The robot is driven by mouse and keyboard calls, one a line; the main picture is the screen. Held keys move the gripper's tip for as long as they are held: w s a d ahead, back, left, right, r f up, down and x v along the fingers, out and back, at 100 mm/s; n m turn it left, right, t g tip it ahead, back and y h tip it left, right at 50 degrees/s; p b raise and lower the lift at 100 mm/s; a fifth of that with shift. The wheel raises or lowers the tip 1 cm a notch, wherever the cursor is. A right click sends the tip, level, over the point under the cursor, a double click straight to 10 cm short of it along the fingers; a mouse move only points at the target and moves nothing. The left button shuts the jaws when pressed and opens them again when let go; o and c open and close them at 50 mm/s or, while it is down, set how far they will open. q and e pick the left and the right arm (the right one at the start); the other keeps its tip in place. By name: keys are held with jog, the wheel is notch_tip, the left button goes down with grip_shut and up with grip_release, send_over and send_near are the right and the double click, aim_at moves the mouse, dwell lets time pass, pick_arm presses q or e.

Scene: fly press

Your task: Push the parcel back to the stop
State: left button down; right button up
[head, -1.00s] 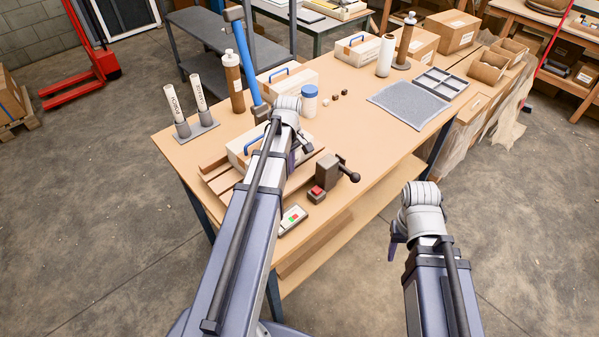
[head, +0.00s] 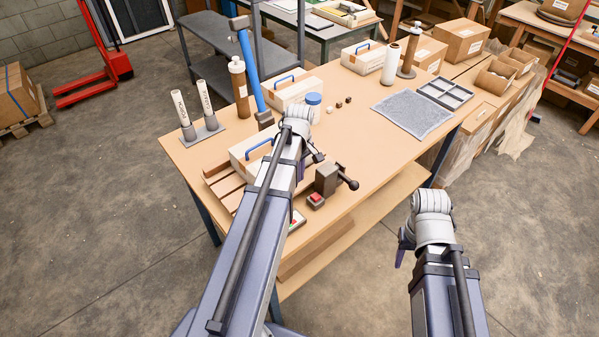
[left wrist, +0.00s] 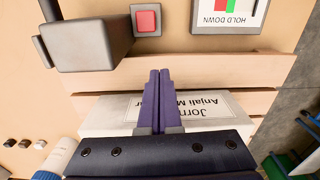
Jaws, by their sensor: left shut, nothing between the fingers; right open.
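The parcel (head: 243,154), a pale box with a blue handle, lies on the slatted wooden rack (head: 222,187) at the table's near left. Its name label (left wrist: 205,107) shows in the left wrist view. My left gripper (head: 302,166) is shut and empty. In the left wrist view its fingertips (left wrist: 160,74) are over the parcel's edge and reach across a wooden slat; whether they touch the parcel I cannot tell. My arm hides part of the parcel in the head view. No part is clearly marked as the stop. My right gripper (head: 402,250) hangs off the table's front, open.
A grey block with a knobbed lever (head: 328,178) and a red button (head: 316,199) stand right of the rack. A blue-handled upright tool (head: 250,75), a brown bottle (head: 238,87) and a blue-capped jar (head: 313,106) stand behind.

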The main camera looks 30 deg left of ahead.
pick_arm(q)
notch_tip(320, 180, up, 8)
jog(key=p, duration=0.6)
jog(key=shift+p, duration=0.4)
pick_arm(e)
notch_tip(320, 180, up, 8)
pick_arm(q)
jog(key=shift+f, duration=0.15)
pick_arm(e)
jog(key=shift+a+f, duration=0.1)
pick_arm(q)
jog(key=s+d+f+m+b, duration=0.1)
jog(key=s+d+m, duration=0.3)
jog(key=d+m, duration=0.2)
jog(key=s+d+f+m+b, duration=0.2)
jog(key=s+d+m, duration=0.2)
jog(key=d, duration=0.7)
jog(key=s+d+f+m+y+b, duration=0.1)
jog(key=s+d+m, duration=0.4)
jog(key=d+m, duration=0.3)
jog(key=shift+d+f+b, duration=0.2)
jog(key=shift+f+b, duration=0.05)
jog(key=shift+b, duration=0.15)
pick_arm(e)
notch_tip(320, 180, down, 5)
jog(key=shift+r, duration=0.15)
pick_arm(q)
jog(key=shift+s+a, duration=0.15)
pick_arm(e)
jog(key=shift+s, duration=0.1)
